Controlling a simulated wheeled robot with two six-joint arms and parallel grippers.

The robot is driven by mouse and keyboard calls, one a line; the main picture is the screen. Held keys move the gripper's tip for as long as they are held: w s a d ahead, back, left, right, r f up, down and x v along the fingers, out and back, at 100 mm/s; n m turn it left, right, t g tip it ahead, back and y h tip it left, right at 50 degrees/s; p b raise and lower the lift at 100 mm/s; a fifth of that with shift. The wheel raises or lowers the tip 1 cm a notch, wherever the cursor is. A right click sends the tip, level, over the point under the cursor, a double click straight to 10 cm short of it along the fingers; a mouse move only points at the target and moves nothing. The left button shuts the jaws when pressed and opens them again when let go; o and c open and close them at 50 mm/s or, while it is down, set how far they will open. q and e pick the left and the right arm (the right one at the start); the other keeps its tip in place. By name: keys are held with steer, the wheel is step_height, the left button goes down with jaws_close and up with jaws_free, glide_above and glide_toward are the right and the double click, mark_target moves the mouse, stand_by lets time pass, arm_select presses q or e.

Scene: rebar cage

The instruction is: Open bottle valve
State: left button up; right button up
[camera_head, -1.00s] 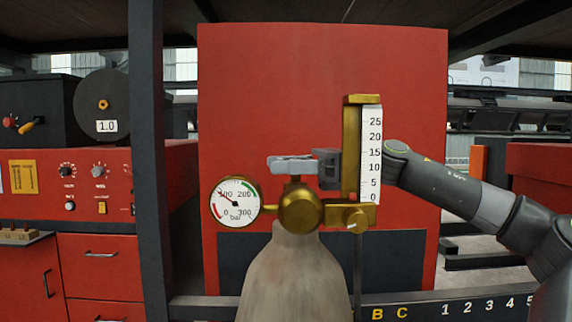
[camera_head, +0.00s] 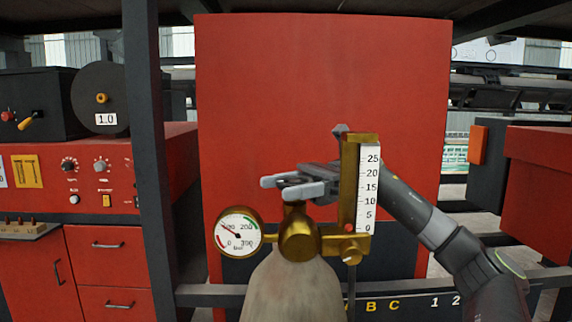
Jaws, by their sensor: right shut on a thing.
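The grey gas bottle (camera_head: 292,290) stands upright at the lower centre. Its brass valve body (camera_head: 299,236) carries a round pressure gauge (camera_head: 238,232) on the left, with the needle pointing to the upper left. A brass flowmeter with a white scale (camera_head: 369,189) stands on the right. My right gripper (camera_head: 276,188) is above the valve body, its grey fingers shut on the valve knob (camera_head: 292,182) on top. The fingers hide most of the knob. My right arm comes from the right, behind the flowmeter. My left gripper is not in view.
A large red panel (camera_head: 320,85) stands behind the bottle. A dark upright post (camera_head: 147,150) is to the left, beside a red control cabinet (camera_head: 120,165). A dark rail (camera_head: 225,296) runs low behind the bottle. The space around the gauge's left looks free.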

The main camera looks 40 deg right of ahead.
steer(key=shift+r+n+g+y+p, duration=0.35)
steer(key=shift+n+g, duration=0.15)
steer(key=shift+g, duration=0.2)
steer(key=n+g, duration=0.1)
steer(key=g, duration=0.2)
steer(key=shift+s+f+n, duration=0.15)
steer(key=shift+n, duration=0.25)
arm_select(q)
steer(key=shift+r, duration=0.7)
arm_select(e)
steer(key=shift+s+f+n+g+h, duration=0.15)
steer(key=shift+n+g+h, duration=0.15)
steer(key=shift+n+g, duration=0.65)
steer(key=shift+s+r+n+g+h, duration=0.1)
steer(key=shift+n+g+h, duration=0.3)
steer(key=shift+g, duration=0.95)
steer(key=shift+n+g, duration=0.3)
steer(key=shift+n, duration=0.05)
steer(key=o, duration=1)
steer(key=shift+d, duration=0.1)
steer(key=shift+c, duration=0.2)
steer(key=shift+f, duration=0.1)
